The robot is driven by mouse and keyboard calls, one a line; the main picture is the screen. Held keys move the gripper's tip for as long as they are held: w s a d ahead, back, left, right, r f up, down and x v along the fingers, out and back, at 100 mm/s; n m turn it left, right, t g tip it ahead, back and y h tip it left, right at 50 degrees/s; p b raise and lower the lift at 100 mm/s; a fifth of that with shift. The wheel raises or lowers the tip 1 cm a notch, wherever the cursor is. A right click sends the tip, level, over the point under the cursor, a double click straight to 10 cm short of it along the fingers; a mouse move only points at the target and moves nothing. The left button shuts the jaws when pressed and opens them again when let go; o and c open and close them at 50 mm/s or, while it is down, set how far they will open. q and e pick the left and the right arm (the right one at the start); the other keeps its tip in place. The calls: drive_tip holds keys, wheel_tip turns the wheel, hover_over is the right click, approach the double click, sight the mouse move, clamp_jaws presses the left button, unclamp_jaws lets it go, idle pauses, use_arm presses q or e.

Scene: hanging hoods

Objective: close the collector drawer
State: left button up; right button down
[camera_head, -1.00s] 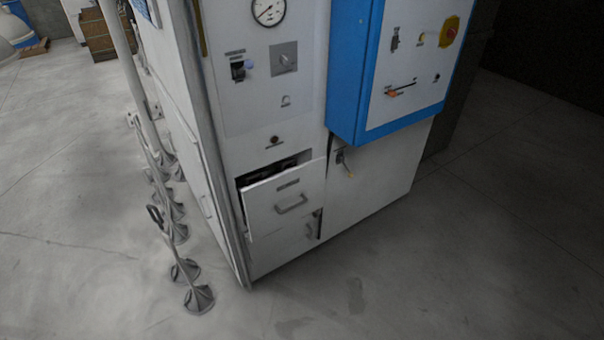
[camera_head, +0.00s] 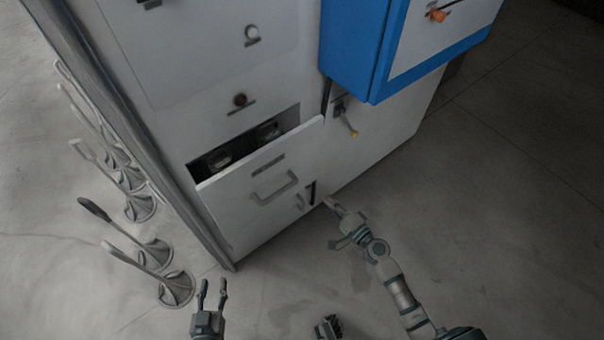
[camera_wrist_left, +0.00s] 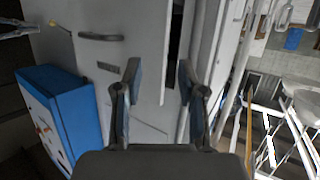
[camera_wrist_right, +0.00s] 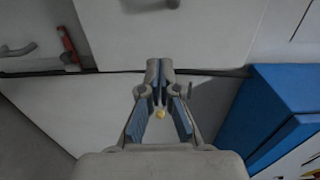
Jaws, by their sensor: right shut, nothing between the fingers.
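The collector drawer (camera_head: 262,165) is a white-fronted drawer low in the white cabinet. It stands partly pulled out, with a dark gap and some contents showing above its front. Its grey bar handle (camera_head: 273,187) is on the front; in the left wrist view a dark handle (camera_wrist_left: 100,37) shows on a white panel. My left gripper (camera_head: 213,286) is open and empty, in front of the cabinet and below the drawer. My right gripper (camera_head: 328,202) is shut and empty, near the drawer's lower right; its closed fingertips also show in the right wrist view (camera_wrist_right: 160,65).
A blue box (camera_head: 352,60) juts from the cabinet at upper right. A yellow-tipped lever (camera_head: 347,122) sits below it. Metal stands (camera_head: 160,255) are on the floor at left. The floor at right is clear.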

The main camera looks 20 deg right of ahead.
approach(300, 169)
drive_tip(key=w, duration=0.2)
drive_tip(key=x, duration=0.5)
drive_tip(key=shift+a, duration=0.4)
use_arm(q)
drive_tip(key=shift+f, duration=0.2)
drive_tip(key=shift+d, duration=0.1)
use_arm(e)
drive_tip(key=shift+w, duration=0.15)
